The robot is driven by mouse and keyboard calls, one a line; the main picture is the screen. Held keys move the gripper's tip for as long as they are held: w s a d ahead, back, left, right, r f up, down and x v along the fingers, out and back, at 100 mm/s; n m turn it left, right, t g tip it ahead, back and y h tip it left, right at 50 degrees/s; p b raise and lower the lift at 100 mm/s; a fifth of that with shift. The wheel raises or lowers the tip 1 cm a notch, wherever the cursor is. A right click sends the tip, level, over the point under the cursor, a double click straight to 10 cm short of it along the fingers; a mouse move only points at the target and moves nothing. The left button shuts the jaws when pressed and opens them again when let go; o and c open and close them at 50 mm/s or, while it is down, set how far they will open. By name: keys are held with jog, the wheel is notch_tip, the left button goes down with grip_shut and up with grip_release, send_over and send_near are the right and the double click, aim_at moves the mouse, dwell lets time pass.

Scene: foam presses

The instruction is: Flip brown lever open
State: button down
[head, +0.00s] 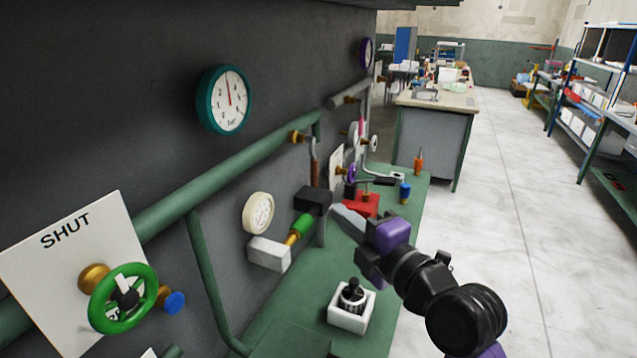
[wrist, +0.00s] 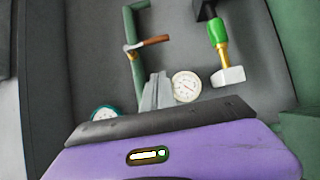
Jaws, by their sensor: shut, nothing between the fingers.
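The brown lever (head: 315,172) hangs down from a brass-fitted valve (head: 300,137) on the green wall pipe (head: 240,171). Its lower end is partly hidden behind a black block. In the wrist view the brown lever (wrist: 156,41) sticks out across the pipe (wrist: 137,75), roughly at a right angle to it. My gripper (head: 347,220) is shut and empty, with its grey fingers pointing toward the wall, below and right of the lever. In the wrist view the fingertips (wrist: 157,92) sit below the lever in the picture, with a visible gap between them.
A green-handled valve (head: 301,227) with a black block (head: 313,200) and a white gauge (head: 258,213) are close to my fingers. A red block (head: 362,205) stands on the green bench behind them. A white box with a black knob (head: 351,308) stands in front. Open floor lies to the right.

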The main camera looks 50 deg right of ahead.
jog(key=shift+w+f, duration=0.1)
jog(key=b, duration=0.5)
send_near(314, 165)
jog(key=w+a+f, duration=0.2)
jog(key=w+a, duration=0.1)
jog(key=w, duration=0.2)
jog(key=d, duration=0.1)
jog(key=w+d, duration=0.1)
jog(key=d+p, duration=0.1)
jog(key=shift+w+d+f, duration=0.25)
jog(key=shift+w+d, duration=0.1)
jog(key=shift+d, duration=0.05)
jog(key=shift+f+b, duration=0.1)
jog(key=shift+b, duration=0.3)
jog(key=shift+d+n+b, duration=0.2)
jog(key=shift+n+b, duration=0.1)
jog(key=shift+b, duration=0.35)
